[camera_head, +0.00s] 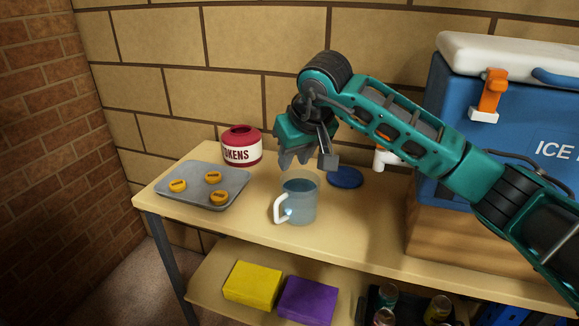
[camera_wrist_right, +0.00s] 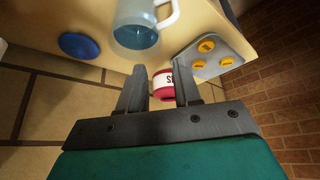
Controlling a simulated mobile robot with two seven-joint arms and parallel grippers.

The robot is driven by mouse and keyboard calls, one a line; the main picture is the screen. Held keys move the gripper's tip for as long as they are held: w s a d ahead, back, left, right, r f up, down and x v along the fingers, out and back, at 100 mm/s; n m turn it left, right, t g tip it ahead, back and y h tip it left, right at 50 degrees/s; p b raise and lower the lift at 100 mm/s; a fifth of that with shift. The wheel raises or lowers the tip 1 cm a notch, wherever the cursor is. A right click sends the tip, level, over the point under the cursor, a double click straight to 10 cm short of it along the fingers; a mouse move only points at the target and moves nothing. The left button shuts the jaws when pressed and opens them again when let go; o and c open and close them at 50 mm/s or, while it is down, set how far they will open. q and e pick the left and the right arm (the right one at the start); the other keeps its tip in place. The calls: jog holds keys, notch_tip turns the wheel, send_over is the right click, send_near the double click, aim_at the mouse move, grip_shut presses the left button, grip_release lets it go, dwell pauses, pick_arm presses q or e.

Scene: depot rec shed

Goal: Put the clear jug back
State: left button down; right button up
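The clear jug (camera_head: 302,203), with a white handle and what looks like bluish liquid inside, stands upright on the tabletop. It also shows at the top of the right wrist view (camera_wrist_right: 137,32). A round blue disc (camera_head: 345,177) lies flat on the table behind and right of the jug, bare and apart from it. My right gripper (camera_head: 306,161) is above and behind the jug, apart from it. In the wrist view its two fingers (camera_wrist_right: 159,76) are spread with nothing held between them. My left gripper is not in view.
A red tokens jar (camera_head: 241,148) and a grey tray (camera_head: 180,194) with several yellow tokens are left of the jug. A blue ice chest (camera_head: 500,130) stands on the right, with a white tap part beside my arm. Yellow (camera_head: 252,283) and purple (camera_head: 307,300) blocks lie on the lower shelf.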

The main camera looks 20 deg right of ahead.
jog(key=s+a+f+m+g+y, duration=0.25)
jog(key=s+a+y, duration=0.25)
jog(key=a, duration=0.3)
jog(key=s+a+f+m+g+y, duration=0.2)
jog(key=s+a+m+y, duration=0.3)
jog(key=a, duration=0.3)
jog(key=s+a+r+m+t+y, duration=0.25)
jog(key=s+r+m+y, duration=0.2)
jog(key=m+y, duration=0.6)
jog(key=w+d+f+m+t+h, duration=0.1)
jog(key=d+f+m+t+h, duration=0.3)
jog(key=m, duration=0.8)
jog(key=d+f+m+t+h, duration=0.25)
jog(key=m+t+h, duration=0.2)
jog(key=m, duration=0.75)
jog(key=w+d+f+m+t+h, duration=0.15)
jog(key=d+m+t+h, duration=0.35)
jog(key=m, duration=0.7)
jog(key=s+d+f+m+g+h, duration=0.2)
jog(key=s+f+m, duration=0.4)
jog(key=f+m, duration=0.3)
jog(key=s+d+f+m+g+h, duration=0.3)
jog(key=s+f+m, duration=0.3)
jog(key=f+m, duration=0.3)
jog(key=shift+s+d+f+g, duration=0.3)
jog(key=shift+d+f+g, duration=0.4)
jog(key=shift+d, duration=0.1)
